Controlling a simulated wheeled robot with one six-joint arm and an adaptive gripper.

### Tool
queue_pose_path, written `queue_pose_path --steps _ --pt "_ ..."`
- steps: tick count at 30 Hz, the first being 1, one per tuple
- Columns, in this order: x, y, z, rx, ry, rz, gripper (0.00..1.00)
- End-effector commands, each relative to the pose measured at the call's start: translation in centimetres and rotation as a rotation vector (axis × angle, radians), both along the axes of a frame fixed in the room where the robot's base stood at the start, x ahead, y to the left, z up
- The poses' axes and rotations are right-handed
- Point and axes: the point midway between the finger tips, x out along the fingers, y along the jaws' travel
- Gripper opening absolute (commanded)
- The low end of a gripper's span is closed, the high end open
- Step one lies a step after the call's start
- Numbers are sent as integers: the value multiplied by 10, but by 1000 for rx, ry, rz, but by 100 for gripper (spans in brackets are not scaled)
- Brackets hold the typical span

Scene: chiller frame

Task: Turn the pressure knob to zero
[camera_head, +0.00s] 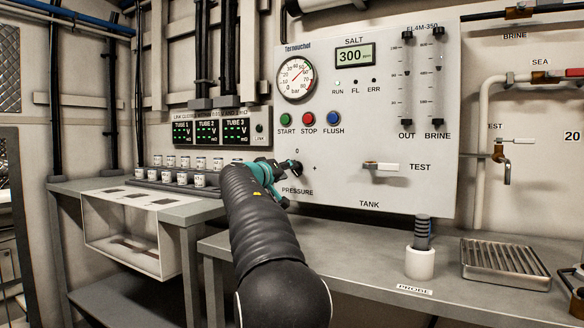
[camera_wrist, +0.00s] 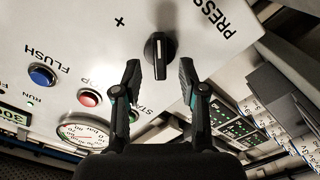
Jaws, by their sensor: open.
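The black pressure knob (camera_wrist: 160,52) is on the white panel and carries a white line along its grip bar, running nearly up and down in the wrist view. In the head view the knob (camera_head: 297,166) is partly hidden by my gripper (camera_head: 286,178), under the "0" mark and left of the "+". In the wrist view my gripper (camera_wrist: 159,67) is open, one finger on each side of the knob, with visible gaps and nothing held. The round pressure gauge (camera_head: 296,78) has a red needle tilted to the upper right; its exact reading is unclear.
Green (camera_head: 285,119), red (camera_head: 308,119) and blue (camera_head: 334,118) buttons sit above the knob. A steel bench (camera_head: 345,255) runs below, with a white probe cup (camera_head: 420,263) and a slotted tray (camera_head: 505,262).

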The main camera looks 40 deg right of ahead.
Motion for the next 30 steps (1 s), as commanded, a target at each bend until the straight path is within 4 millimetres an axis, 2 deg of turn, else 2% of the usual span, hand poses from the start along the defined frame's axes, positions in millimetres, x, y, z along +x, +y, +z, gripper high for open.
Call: queue_pose_path --steps 3,9,19,24,30 --pt "6 -17 2 -1 1 -2 42" --pt "12 -30 0 0 1 -1 42" --pt "13 -32 0 0 1 0 42" --pt "13 -32 0 0 1 0 0" --pt "13 -32 0 -1 2 0 0"
